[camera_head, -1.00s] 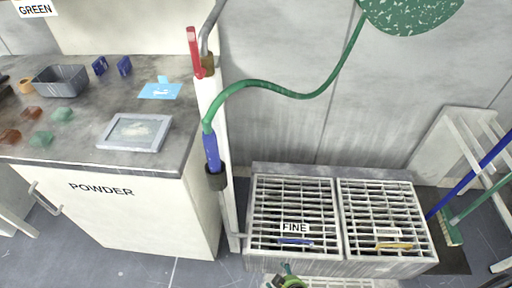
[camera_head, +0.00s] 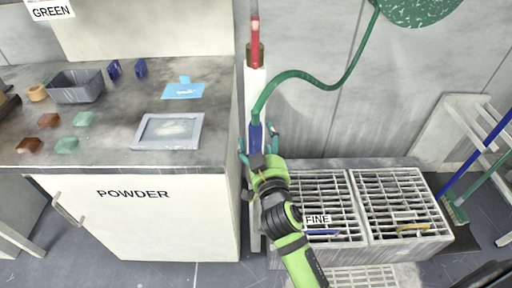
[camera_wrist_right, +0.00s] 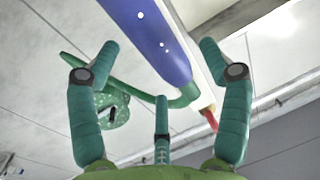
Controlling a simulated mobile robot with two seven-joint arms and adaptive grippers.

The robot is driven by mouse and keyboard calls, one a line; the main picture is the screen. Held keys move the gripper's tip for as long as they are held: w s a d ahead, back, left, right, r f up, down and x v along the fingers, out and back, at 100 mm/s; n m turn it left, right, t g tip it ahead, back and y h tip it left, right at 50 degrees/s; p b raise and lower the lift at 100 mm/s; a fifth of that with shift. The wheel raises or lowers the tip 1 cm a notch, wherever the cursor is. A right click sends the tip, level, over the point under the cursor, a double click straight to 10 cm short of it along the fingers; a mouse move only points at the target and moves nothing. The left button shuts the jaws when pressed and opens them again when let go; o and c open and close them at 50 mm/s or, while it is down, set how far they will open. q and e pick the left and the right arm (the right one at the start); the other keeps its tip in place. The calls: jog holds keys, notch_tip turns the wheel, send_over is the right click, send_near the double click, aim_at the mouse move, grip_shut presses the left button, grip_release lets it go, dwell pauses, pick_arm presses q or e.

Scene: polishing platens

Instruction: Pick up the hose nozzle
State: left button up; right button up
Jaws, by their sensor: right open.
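The hose nozzle (camera_head: 256,136) is blue and hangs upright on the white post, at the end of the green hose (camera_head: 318,83). Its lower end is hidden behind my right gripper in the head view. My right gripper (camera_head: 258,147) is open, with its fingers at either side of the nozzle. In the right wrist view, the blue nozzle (camera_wrist_right: 150,42) passes between the spread teal fingers of the gripper (camera_wrist_right: 157,60), and I see no finger touching it. I cannot tell how deep it sits between them. My left gripper is not in view.
A powder counter (camera_head: 215,120) stands close on the left, with a grey bin (camera_head: 76,88) and a framed tray (camera_head: 167,131) on it. A red-handled valve (camera_head: 255,40) is above the nozzle. Two grated basins (camera_head: 400,205) lie to the right, and brushes lean beyond them.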

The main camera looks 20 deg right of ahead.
aim_at(260, 137)
jog(key=w, duration=0.3)
jog(key=shift+w+d, duration=0.2)
jog(key=shift+d, duration=0.1)
jog(key=shift+c, duration=0.5)
jog(key=shift+s, duration=0.1)
grip_shut()
jog(key=shift+r+p, duration=0.1)
jog(key=shift+p, duration=0.2)
